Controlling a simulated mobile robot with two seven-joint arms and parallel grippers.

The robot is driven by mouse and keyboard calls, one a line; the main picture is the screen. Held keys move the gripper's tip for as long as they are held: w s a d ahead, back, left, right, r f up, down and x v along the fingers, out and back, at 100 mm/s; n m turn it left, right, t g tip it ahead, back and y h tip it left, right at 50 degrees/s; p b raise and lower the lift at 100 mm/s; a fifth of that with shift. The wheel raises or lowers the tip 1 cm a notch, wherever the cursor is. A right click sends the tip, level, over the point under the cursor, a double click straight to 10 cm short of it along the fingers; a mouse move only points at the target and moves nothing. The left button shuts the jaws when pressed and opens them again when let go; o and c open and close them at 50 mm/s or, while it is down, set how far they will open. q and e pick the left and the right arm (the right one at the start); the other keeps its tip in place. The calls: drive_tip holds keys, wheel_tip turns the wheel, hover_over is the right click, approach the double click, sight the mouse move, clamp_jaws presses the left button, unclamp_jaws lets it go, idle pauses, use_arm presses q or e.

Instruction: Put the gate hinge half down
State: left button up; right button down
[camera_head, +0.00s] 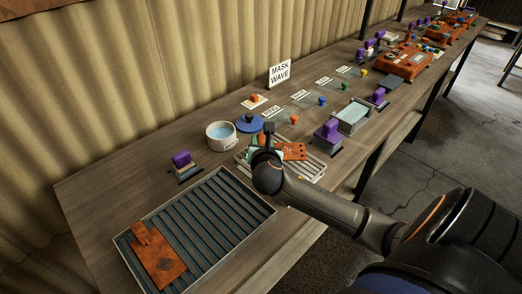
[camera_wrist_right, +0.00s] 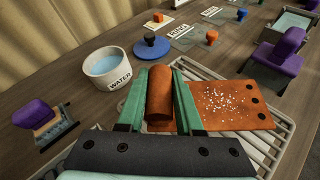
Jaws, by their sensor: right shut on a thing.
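My right gripper (camera_head: 265,150) is over a pale slatted rack (camera_head: 314,168) in the middle of the table. In the right wrist view its green fingers (camera_wrist_right: 160,98) are shut on the round barrel of a rust-orange gate hinge half (camera_wrist_right: 228,105). The hinge's flat leaf extends to the right, with dark holes and white specks on it. The leaf also shows beside the gripper in the head view (camera_head: 294,151). I cannot tell whether it touches the rack. A second rusty hinge half (camera_head: 160,262) lies in the large slatted tray (camera_head: 258,206) at front left. My left gripper is not in view.
A white water pot (camera_head: 221,137), a blue disc (camera_head: 249,124) and a purple-handled brush (camera_head: 184,166) stand nearby. Another purple-handled tool (camera_head: 327,130) and a grey-walled tub (camera_head: 352,117) are to the right. Bare table lies left of the brush.

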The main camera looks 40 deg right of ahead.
drive_tip(key=shift+w+d+f, duration=0.1)
drive_tip(key=shift+w+f, duration=0.05)
drive_tip(key=shift+f, duration=0.75)
drive_tip(key=shift+w+d+f, duration=0.1)
drive_tip(key=shift+w+f, duration=0.05)
drive_tip(key=shift+f, duration=0.75)
drive_tip(key=c, duration=1)
unclamp_jaws()
drive_tip(key=shift+f, duration=0.2)
drive_tip(key=o, duration=0.4)
drive_tip(key=shift+o, duration=0.2)
drive_tip(key=shift+r, duration=0.1)
drive_tip(key=shift+s+a+r, duration=0.1)
drive_tip(key=shift+s, duration=0.05)
drive_tip(key=v, duration=1.1)
drive_tip(key=shift+s+a+r, duration=0.2)
drive_tip(key=shift+s, duration=0.15)
